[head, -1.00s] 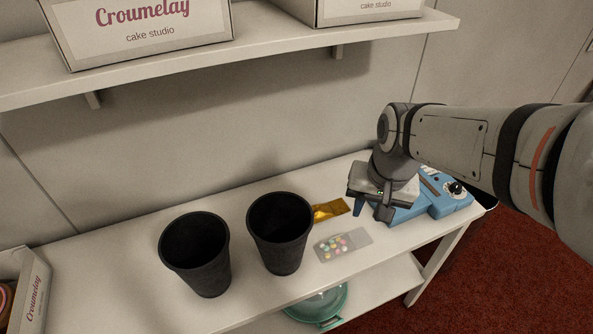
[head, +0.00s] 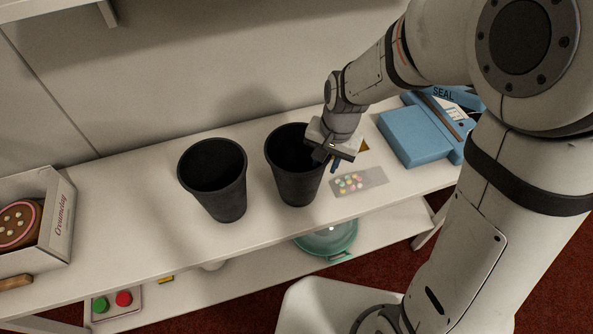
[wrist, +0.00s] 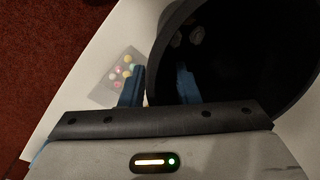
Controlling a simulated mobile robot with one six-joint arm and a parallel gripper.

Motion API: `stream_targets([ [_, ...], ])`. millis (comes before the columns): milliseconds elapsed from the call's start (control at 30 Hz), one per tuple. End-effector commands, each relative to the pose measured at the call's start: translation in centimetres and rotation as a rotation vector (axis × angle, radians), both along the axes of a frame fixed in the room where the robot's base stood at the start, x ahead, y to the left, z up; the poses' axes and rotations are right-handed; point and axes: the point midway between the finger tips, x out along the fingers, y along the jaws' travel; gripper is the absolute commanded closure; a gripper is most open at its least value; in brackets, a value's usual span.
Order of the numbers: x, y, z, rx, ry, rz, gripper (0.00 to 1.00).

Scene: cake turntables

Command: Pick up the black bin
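Two black bins stand upright side by side on the white table: a left bin (head: 214,180) and a right bin (head: 296,178). My gripper (head: 334,163) is at the right rim of the right bin, pointing down. In the wrist view my gripper (wrist: 160,86) is open, with one blue finger inside the mouth of the bin (wrist: 290,85) and the other outside it. The bin's wall lies between the fingers; whether either touches it I cannot tell. Faint round shapes show at the bottom of this bin.
A clear packet of coloured sweets (head: 358,182) lies right of the bin, with a gold piece (head: 363,146) behind. A blue sealer (head: 415,137) stands further right. A cake box (head: 52,225) is at the left. A teal bowl (head: 327,240) sits on the lower shelf.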

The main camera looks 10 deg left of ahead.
Motion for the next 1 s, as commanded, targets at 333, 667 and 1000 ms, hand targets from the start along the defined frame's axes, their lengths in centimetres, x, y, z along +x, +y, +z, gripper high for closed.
stream_targets([
  [333, 0.03, 0.07, -0.92, 0.0, -0.001, 0.0, 0.72],
  [667, 0.05, 0.03, -0.9, 0.0, -0.001, -0.001, 0.99],
  [1000, 0.06, 0.0, -0.9, 0.0, -0.001, -0.002, 1.0],
])
